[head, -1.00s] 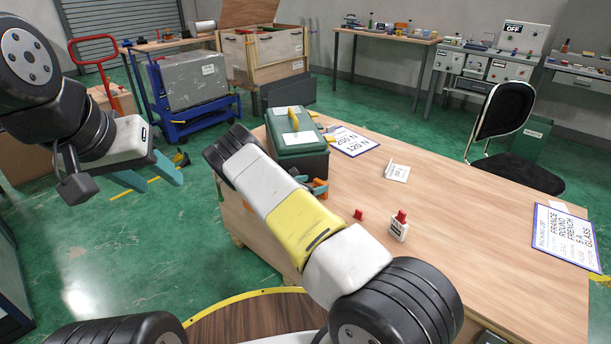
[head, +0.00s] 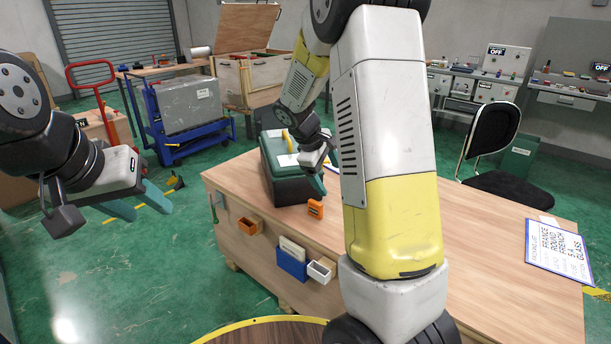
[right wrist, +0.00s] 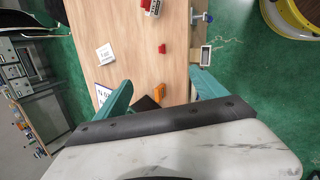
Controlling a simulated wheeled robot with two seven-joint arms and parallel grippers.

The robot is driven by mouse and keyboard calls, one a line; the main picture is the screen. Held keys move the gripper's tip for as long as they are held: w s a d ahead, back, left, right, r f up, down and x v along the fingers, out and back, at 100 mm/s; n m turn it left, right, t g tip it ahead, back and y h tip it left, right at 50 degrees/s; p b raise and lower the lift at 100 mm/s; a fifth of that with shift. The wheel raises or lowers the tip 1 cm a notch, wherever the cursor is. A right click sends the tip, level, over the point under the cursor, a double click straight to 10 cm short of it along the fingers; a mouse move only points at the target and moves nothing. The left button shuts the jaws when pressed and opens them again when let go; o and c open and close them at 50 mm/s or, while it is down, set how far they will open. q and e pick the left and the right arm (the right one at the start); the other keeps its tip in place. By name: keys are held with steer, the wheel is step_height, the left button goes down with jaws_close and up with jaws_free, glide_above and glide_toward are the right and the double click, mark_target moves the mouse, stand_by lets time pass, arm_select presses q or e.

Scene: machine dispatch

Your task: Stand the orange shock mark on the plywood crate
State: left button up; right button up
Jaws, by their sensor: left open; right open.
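The orange shock mark (head: 316,208) stands on the wooden bench near its front-left edge, just in front of the green toolbox (head: 284,178). It also shows in the right wrist view (right wrist: 159,91), between the fingers and beyond them. My right gripper (head: 319,172) is open and empty, above and behind the mark, close beside the toolbox. Its spread fingers also show in the right wrist view (right wrist: 161,96). My left gripper (head: 141,203) is open and empty, over the floor left of the bench. A plywood crate (head: 240,83) with a raised lid stands at the back.
My right arm covers the middle of the bench (head: 500,240). The right wrist view shows a small red piece (right wrist: 162,48), a red-capped bottle (right wrist: 150,8) and a card (right wrist: 104,54) there. Small bins (head: 292,258) hang on the bench's front side. A blue cart (head: 190,135) and a chair (head: 490,135) stand beyond.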

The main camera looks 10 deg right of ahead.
steer(key=s+a+r+m+t+y, duration=0.1)
steer(key=s+a+r+m+y, duration=0.1)
steer(key=s+r, duration=0.3)
steer(key=s+a+r+m+t+y, duration=0.1)
steer(key=s+a+r+m+y, duration=0.1)
steer(key=s, duration=1)
steer(key=s+a+r+m+t+y, duration=0.1)
steer(key=s+a+r+m+y, duration=0.2)
steer(key=s+a+r, duration=0.3)
steer(key=s+r+m, duration=0.1)
steer(key=s, duration=0.2)
steer(key=shift+a+r+t, duration=0.2)
steer(key=shift+r+t, duration=0.1)
steer(key=shift+t, duration=0.1)
